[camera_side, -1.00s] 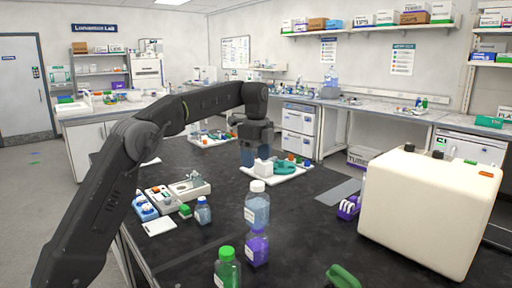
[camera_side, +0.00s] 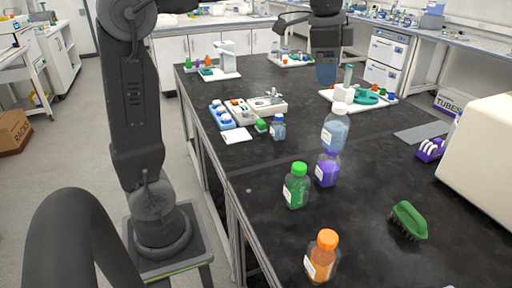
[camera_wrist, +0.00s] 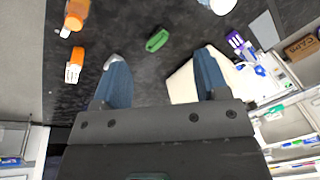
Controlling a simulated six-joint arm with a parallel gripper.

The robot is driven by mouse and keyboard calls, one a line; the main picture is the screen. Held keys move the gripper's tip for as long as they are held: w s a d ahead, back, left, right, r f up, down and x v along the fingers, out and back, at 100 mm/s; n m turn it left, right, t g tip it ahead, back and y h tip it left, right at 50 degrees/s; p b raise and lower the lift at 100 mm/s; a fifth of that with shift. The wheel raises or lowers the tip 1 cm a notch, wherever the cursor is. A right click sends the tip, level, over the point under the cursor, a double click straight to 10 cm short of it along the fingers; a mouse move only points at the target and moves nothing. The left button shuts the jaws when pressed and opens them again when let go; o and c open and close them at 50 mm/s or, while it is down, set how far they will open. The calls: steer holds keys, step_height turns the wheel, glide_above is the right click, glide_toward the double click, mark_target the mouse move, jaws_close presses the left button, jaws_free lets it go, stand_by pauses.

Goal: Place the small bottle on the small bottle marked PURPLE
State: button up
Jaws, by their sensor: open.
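A clear bluish bottle with a white cap (camera_side: 336,128) appears to stand on top of the purple bottle (camera_side: 327,169) in the side view. My gripper (camera_side: 327,76) hangs farther back over the bench, well apart from both bottles. In the wrist view its two blue fingers are spread (camera_wrist: 162,60) with nothing held between them. Another small bluish bottle (camera_side: 278,127) stands farther left.
A green-capped bottle (camera_side: 297,187), an orange bottle (camera_side: 322,257) and a green brush (camera_side: 408,220) stand or lie nearer the front. A white tray with teal parts (camera_side: 340,101) is behind the stack. A large cream box (camera_side: 482,150) blocks the right. Bare bench lies left of centre.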

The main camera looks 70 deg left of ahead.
steer(key=s+d+f+n+t, duration=0.1)
steer(key=s+d+f+n, duration=0.2)
steer(key=s+f, duration=0.3)
steer(key=s+d+f+n+t, duration=0.2)
steer(key=s+f+n, duration=0.3)
steer(key=s, duration=0.8)
steer(key=shift+d+f, duration=0.55)
steer(key=shift+f, duration=0.05)
